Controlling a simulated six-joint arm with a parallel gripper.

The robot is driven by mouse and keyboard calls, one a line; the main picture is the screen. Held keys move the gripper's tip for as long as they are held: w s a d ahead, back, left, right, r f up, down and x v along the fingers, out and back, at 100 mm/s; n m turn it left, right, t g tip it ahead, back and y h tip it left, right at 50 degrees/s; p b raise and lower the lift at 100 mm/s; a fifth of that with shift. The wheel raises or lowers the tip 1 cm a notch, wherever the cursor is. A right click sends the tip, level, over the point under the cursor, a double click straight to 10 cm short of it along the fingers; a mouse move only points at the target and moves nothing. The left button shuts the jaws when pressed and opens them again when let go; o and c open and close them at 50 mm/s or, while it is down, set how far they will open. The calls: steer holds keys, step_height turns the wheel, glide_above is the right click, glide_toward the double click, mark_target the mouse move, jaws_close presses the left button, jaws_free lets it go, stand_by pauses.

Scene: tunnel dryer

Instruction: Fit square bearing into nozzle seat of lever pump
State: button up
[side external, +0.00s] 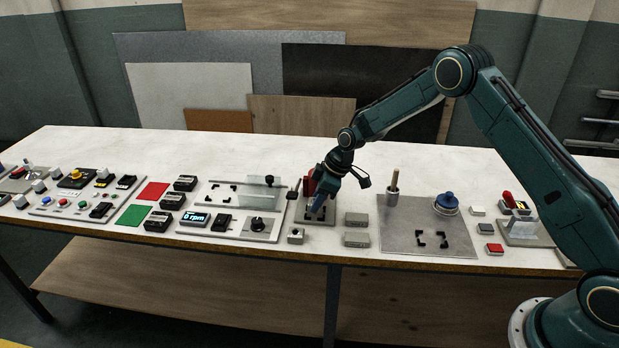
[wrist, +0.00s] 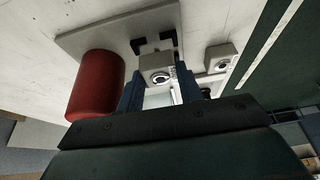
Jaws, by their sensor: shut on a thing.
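The lever pump has a red cylinder (wrist: 97,85) on a grey base plate (wrist: 100,32) in the wrist view. The red body also shows in the side view (side external: 308,185), partly behind my gripper. Black corner brackets, seemingly the nozzle seat (wrist: 140,46), stand on the plate. My gripper (wrist: 158,92) is shut on a grey square bearing (wrist: 148,62) with a round bore, held between its blue fingers. The bearing overlaps the seat in the picture; I cannot tell whether they touch. In the side view my gripper (side external: 317,207) is low over the pump plate and hides the bearing.
A similar bored block (wrist: 221,52) stands beside the plate; it also shows near the front edge (side external: 296,236). Two grey blocks (side external: 356,219) lie right of the pump. A grey plate (side external: 400,235) with a blue knob (side external: 447,200) lies farther right. Panels with switches fill the left.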

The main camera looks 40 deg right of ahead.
steer(key=shift+f, duration=0.8)
steer(key=shift+f, duration=0.1)
steer(key=o, duration=1.1)
steer(key=shift+f, duration=0.1)
steer(key=shift+o, duration=0.2)
steer(key=v, duration=1.2)
steer(key=shift+r, duration=0.2)
